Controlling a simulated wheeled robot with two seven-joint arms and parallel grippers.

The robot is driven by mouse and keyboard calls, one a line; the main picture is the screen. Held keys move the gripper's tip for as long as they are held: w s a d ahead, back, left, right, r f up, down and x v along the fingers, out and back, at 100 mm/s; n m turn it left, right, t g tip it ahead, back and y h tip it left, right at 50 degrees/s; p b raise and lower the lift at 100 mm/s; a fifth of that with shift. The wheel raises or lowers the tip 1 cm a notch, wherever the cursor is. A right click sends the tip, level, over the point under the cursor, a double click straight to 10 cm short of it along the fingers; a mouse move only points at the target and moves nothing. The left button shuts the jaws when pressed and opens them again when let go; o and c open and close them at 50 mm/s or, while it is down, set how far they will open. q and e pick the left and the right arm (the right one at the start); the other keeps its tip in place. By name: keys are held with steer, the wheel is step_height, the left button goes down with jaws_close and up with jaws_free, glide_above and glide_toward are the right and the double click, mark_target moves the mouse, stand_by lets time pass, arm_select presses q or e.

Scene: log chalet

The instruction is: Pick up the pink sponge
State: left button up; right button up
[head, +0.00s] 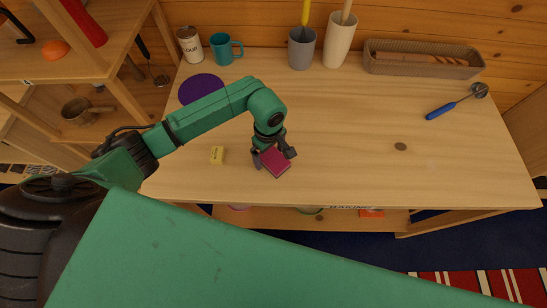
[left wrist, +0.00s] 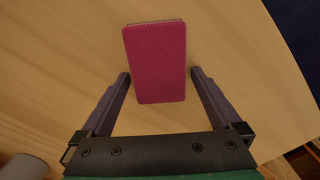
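The pink sponge (head: 276,163) lies flat on the wooden table near its front edge, below my left gripper in the head view. In the left wrist view the sponge (left wrist: 156,62) is a deep pink block with a dark rim at its far end. My left gripper (head: 273,157) is open. In the left wrist view its two fingers (left wrist: 160,78) stand on either side of the near part of the sponge, with a gap on each side. The far part of the sponge reaches beyond the fingertips. My right gripper is in neither view.
A small yellow block (head: 217,155) lies left of the sponge. A purple disc (head: 201,88) lies behind my left arm. A can (head: 190,45), a teal mug (head: 225,49), a grey cup (head: 301,48), a white vase (head: 339,40) and a basket (head: 421,60) line the back. The table's right half is mostly clear.

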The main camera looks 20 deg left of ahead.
arm_select(q)
steer(key=c, duration=1.2)
step_height(320, 180, up, 14)
steer(key=b, duration=0.5)
step_height(320, 180, up, 6)
steer(key=p, duration=0.1)
glide_above(270, 153)
steer(key=shift+s, duration=0.2)
